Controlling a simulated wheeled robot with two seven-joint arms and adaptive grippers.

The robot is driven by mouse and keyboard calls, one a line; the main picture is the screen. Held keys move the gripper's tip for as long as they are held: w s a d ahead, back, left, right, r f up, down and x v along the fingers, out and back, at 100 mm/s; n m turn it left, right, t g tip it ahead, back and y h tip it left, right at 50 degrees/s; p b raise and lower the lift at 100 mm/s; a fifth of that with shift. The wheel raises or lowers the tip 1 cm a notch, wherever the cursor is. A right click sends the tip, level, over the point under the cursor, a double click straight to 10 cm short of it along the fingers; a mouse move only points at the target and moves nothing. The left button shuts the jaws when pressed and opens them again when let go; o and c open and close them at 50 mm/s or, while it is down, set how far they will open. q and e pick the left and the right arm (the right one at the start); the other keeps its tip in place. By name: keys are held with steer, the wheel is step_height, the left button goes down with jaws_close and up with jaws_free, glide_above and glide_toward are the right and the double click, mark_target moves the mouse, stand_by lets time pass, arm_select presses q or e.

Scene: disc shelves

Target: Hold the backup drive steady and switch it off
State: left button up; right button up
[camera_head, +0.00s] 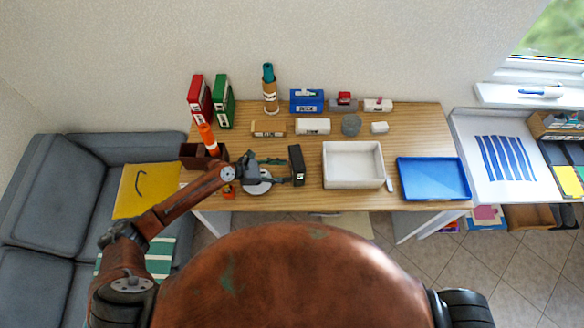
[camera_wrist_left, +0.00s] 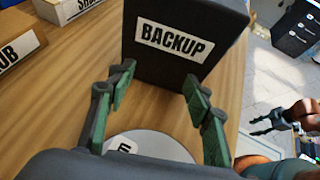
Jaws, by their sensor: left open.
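The backup drive is a black upright box (camera_head: 297,165) on the wooden table; in the left wrist view it (camera_wrist_left: 185,45) faces me with a white BACKUP label. My left gripper (camera_head: 282,171) is open just left of it. In the left wrist view the green-padded fingers of this gripper (camera_wrist_left: 158,92) are spread, with the drive's lower part beyond and between their tips; I cannot tell if they touch it. No switch is visible on the face seen. My right gripper (camera_wrist_left: 254,125) shows small at the right of that view, its fingers apart and empty, away from the drive.
A white disc (camera_wrist_left: 150,147) lies under my left gripper. An empty white tray (camera_head: 353,187) and a blue tray (camera_head: 432,179) stand to the right of the drive. Labelled boxes, including a white one (camera_head: 312,127), line the back. Table in front of the drive is bare.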

arm_select(q)
steer(key=shift+x, duration=1.7)
steer(key=shift+r, duration=0.1)
steer(key=shift+c, duration=0.6)
jaws_close()
steer(key=c, duration=1.1)
jaws_free()
steer(key=o, duration=1.5)
